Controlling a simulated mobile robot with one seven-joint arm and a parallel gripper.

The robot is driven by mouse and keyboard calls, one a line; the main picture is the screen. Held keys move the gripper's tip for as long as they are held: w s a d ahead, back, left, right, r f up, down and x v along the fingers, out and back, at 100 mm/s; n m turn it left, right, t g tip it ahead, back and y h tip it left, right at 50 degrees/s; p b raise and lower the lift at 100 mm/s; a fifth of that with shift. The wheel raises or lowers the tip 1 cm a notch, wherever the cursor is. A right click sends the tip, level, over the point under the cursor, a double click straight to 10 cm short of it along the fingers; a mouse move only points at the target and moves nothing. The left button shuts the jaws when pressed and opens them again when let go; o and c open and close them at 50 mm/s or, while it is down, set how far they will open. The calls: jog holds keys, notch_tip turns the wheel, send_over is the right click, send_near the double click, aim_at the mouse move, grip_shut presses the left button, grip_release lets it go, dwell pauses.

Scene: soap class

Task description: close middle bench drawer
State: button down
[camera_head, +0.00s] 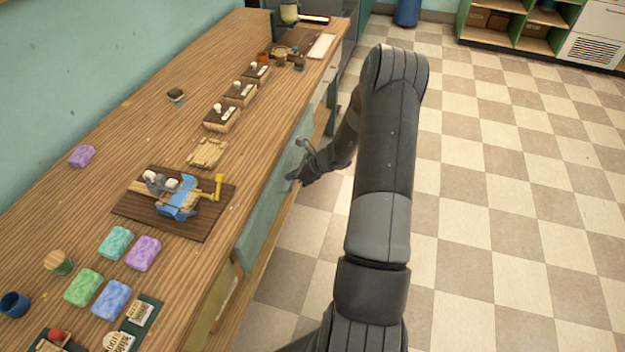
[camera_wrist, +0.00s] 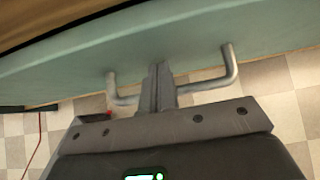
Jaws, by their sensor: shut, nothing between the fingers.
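The teal drawer front (camera_head: 268,205) is on the side of the wooden bench facing the aisle. Its grey bar handle (camera_head: 304,144) shows in the head view just above my gripper (camera_head: 292,177). In the wrist view the teal front (camera_wrist: 75,58) fills the upper part, and the handle (camera_wrist: 231,66) spans both sides of my gripper (camera_wrist: 158,68). The fingers are shut together and empty, between the two handle posts, with their tips at or very near the front. I cannot tell whether they touch it. How far the drawer stands out is unclear.
The bench top (camera_head: 130,120) holds several soap bars, such as a purple one (camera_head: 143,253), and a dark board (camera_head: 128,208) with a blue tool (camera_head: 178,205). A pale yellowish front (camera_head: 212,310) lies nearer. The tiled floor (camera_head: 500,200) at right is clear.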

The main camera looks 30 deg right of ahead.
jog(key=w+a, duration=0.2)
jog(key=shift+w+a, duration=0.4)
jog(key=shift+w+a+r, duration=0.1)
jog(key=shift+w+a, duration=0.15)
jog(key=shift+a, duration=0.2)
send_near(284, 169)
jog(key=shift+w+a+f, duration=0.1)
jog(key=shift+w+f, duration=0.1)
jog(key=shift+f, duration=0.3)
jog(key=shift+w+a+f, duration=0.1)
jog(key=shift+w+f, duration=0.1)
jog(key=shift+f, duration=0.3)
